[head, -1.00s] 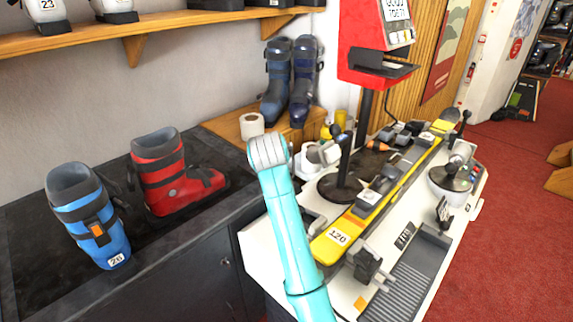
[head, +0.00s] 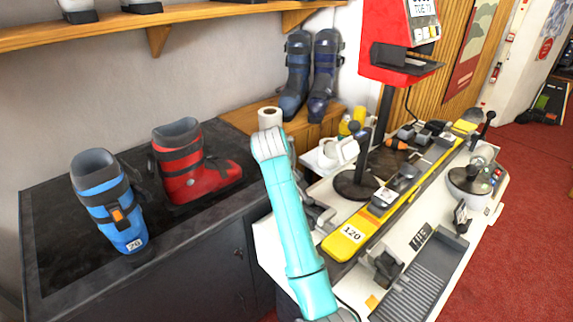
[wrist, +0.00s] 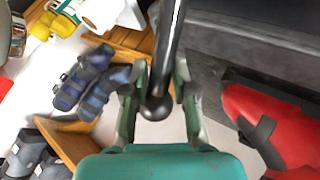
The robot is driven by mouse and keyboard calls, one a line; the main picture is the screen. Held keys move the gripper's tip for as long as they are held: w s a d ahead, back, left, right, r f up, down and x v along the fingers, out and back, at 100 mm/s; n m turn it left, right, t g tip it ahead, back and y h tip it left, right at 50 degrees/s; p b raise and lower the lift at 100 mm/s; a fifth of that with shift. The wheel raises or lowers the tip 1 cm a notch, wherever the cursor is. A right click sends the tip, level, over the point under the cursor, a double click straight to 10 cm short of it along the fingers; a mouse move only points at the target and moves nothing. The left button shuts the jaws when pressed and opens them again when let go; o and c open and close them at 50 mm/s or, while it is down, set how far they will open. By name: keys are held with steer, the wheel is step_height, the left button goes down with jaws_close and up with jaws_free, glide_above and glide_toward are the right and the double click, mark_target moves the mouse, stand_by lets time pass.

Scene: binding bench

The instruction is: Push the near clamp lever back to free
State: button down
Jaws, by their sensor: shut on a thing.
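The near clamp lever is a black bar with a round ball knob (wrist: 157,106); it runs up through the middle of the wrist view. My gripper (wrist: 158,98) has its two fingers on either side of the lever by the knob and is shut on it. The yellow ski (head: 372,222) with a 120 tag lies along the bench (head: 325,262). The clamp's base is hidden behind my arm and gripper.
A red machine (head: 385,55) on a post stands close behind my gripper. Another black lever (head: 487,122) stands at the far end. A blue boot (head: 108,200) and a red boot (head: 190,170) stand on the dark counter at left. Dark boots (head: 310,75) stand behind.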

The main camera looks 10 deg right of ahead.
steer(key=shift+w+d+r, duration=0.25)
steer(key=shift+d+r, duration=0.1)
steer(key=shift+r, duration=0.2)
stand_by(0.6)
steer(key=c, duration=0.8)
jaws_free()
steer(key=shift+d, duration=0.1)
steer(key=shift+o, duration=0.6)
steer(key=shift+f, duration=0.25)
steer(key=shift+s+a, duration=0.1)
steer(key=shift+a, duration=0.1)
steer(key=shift+s+a+r, duration=0.2)
steer(key=shift+s+r, duration=0.15)
steer(key=v, duration=1.1)
steer(key=shift+w, duration=0.1)
